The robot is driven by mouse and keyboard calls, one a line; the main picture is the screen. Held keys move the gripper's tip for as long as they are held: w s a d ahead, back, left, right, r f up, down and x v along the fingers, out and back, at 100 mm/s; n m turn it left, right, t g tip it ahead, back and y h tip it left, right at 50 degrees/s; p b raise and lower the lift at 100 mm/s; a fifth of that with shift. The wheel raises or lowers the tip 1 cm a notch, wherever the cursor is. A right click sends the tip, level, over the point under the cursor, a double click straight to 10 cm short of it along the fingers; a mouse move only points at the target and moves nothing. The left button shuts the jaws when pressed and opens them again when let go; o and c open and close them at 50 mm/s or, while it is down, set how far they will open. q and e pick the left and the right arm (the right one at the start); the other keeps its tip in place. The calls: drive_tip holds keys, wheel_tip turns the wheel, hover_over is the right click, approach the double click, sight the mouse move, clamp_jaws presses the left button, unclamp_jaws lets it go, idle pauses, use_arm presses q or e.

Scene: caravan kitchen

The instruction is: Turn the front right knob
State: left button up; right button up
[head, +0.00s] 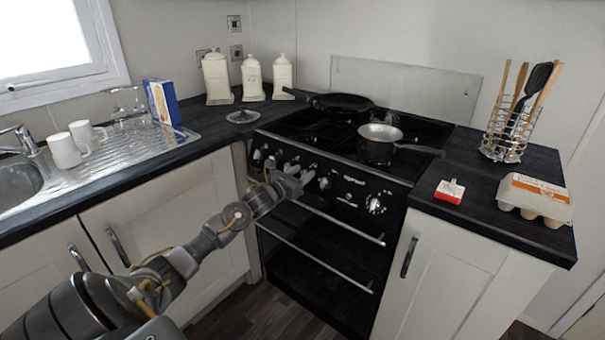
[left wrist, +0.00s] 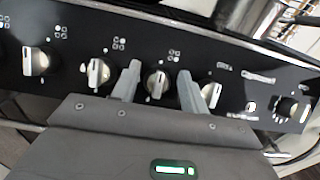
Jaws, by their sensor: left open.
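The black stove (head: 330,235) has a row of silver knobs along its front panel. My left gripper (head: 298,173) is open at this panel. In the left wrist view, the fingers of my left gripper (left wrist: 158,76) stand on either side of the third knob from the left (left wrist: 155,84). I cannot tell whether they touch it. Other burner knobs show on both sides: a second knob (left wrist: 97,72), a far left knob (left wrist: 37,61) and a fourth knob (left wrist: 212,92). A larger dial (left wrist: 288,107) sits farther right. My right gripper is not in view.
A black pan (head: 343,103) and a silver pan (head: 380,132) stand on the hob. An oven handle bar (head: 345,222) runs below the knobs. An egg carton (head: 535,197), a red and white box (head: 450,190) and a utensil rack (head: 505,140) stand on the right counter.

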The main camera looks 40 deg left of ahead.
use_arm(q)
drive_tip(key=shift+w, duration=0.3)
